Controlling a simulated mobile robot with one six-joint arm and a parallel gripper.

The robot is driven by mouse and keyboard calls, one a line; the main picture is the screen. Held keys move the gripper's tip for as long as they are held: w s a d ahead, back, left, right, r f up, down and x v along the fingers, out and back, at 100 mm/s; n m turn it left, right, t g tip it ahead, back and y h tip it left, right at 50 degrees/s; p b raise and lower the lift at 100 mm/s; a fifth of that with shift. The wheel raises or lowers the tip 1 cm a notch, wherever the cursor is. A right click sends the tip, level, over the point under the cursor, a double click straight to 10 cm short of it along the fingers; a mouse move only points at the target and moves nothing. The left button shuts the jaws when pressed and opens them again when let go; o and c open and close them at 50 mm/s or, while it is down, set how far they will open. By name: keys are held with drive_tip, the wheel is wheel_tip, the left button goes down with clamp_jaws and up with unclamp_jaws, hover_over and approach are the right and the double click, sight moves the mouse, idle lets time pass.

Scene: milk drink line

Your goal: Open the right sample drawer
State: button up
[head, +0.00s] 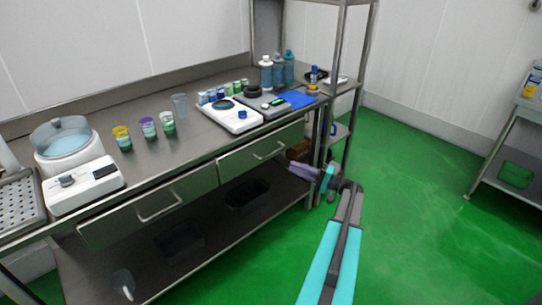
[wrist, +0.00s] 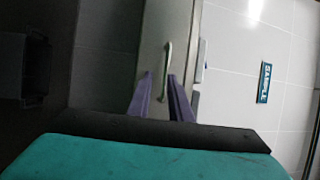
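The right sample drawer (head: 240,160) is in the steel bench, right of the left drawer (head: 130,217); both look shut. Its bar handle (head: 268,150) is free in the head view. My gripper (head: 291,168), with purple fingers, is low and to the right of that handle, in front of the bench. In the wrist view a drawer front (wrist: 158,25) with an upright-looking handle (wrist: 166,65) lies ahead of the fingertips (wrist: 160,76). The fingers are apart, with nothing between them that I can make out. I cannot tell whether they touch the handle.
The bench top holds a white scale (head: 230,115), several sample cups and bottles. Dark bins (head: 247,194) stand on the lower shelf. A steel rack (head: 340,75) stands at the bench's right end. Green floor (head: 420,190) is clear to the right. A SAMPLE sign (wrist: 264,82) hangs on the wall.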

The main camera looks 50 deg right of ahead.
sight(273, 153)
drive_tip(key=shift+s+d+r+t, duration=0.15)
drive_tip(key=shift+s+d+r, duration=0.2)
drive_tip(key=shift+d, duration=0.15)
drive_tip(key=shift+s+d+r+t, duration=0.15)
drive_tip(key=shift+s+d+r, duration=0.15)
drive_tip(key=shift+d, duration=0.15)
drive_tip(key=shift+w, duration=0.1)
drive_tip(key=p+x, duration=0.2)
drive_tip(key=x, duration=1.1)
drive_tip(key=shift+w+f, duration=0.15)
drive_tip(key=shift+w, duration=0.25)
drive_tip(key=shift+c, duration=0.5)
drive_tip(key=shift+a, duration=0.1)
clamp_jaws()
